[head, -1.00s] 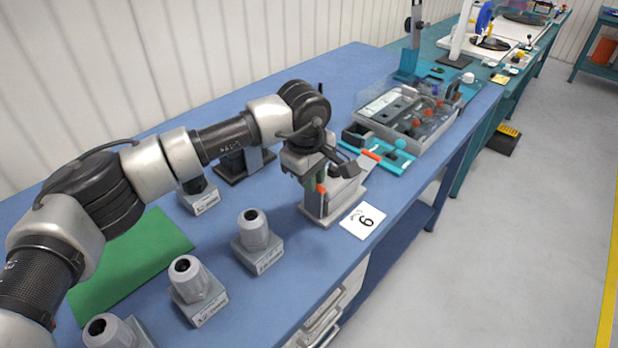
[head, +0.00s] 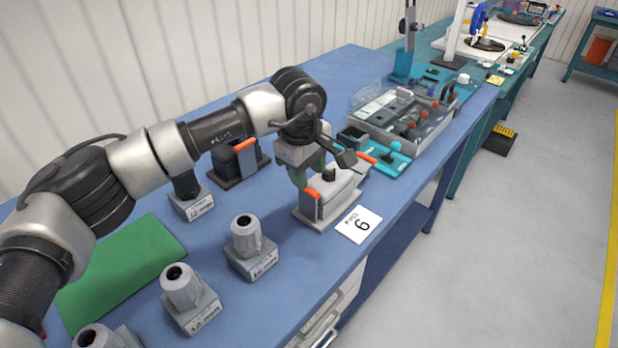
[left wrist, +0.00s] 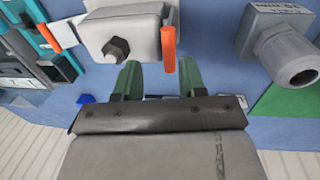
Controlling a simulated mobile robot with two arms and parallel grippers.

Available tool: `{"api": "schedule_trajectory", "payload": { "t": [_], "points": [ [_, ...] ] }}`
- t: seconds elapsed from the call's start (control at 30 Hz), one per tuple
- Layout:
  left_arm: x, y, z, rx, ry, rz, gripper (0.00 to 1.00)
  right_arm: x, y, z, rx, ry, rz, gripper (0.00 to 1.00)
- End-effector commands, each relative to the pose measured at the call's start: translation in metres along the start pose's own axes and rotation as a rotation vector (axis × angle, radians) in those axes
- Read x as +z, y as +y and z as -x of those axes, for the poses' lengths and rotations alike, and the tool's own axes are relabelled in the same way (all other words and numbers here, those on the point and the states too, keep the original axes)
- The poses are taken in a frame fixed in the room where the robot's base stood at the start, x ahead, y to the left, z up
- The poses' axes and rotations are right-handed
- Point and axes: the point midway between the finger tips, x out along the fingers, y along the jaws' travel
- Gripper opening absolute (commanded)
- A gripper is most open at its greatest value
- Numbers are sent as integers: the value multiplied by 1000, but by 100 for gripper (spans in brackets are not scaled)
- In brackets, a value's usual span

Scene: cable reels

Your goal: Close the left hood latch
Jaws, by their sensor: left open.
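The grey connector hood (head: 343,187) stands on the blue bench with a dark round fitting on top; it also shows in the left wrist view (left wrist: 135,32). Its left orange latch (head: 312,192) is on the hood's near left end, and in the left wrist view the latch (left wrist: 168,48) is just beyond the right fingertip. A second orange latch (head: 367,157) is on the far right side. My left gripper (head: 302,178), also in the left wrist view (left wrist: 149,75), is open with green fingers, with nothing seen between them. I cannot tell whether a finger touches the latch.
A white card marked 6 (head: 358,224) lies in front of the hood. Grey connector housings (head: 248,245) stand to the left, near a green mat (head: 125,268). A dark unit with an orange lever (head: 240,160) stands behind. A parts tray (head: 405,118) is at the right.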

Motion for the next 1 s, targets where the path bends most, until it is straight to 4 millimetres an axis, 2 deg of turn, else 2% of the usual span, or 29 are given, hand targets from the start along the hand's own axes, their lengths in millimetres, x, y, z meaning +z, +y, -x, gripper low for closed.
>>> {"api": "schedule_trajectory", "payload": {
  "t": [0.2,0.4,0.6,1.0],
  "points": [
    [0,1,45,4,2,1,41,1,0,-10,0,0,0,100],
    [0,1,75,4,1,1,41,1,0,-14,0,0,0,100],
    [0,1,84,2,0,0,41,1,0,-14,0,0,0,100],
    [1,1,84,2,0,-1,41,-4,0,-14,1,7,-1,100]
  ]
}}
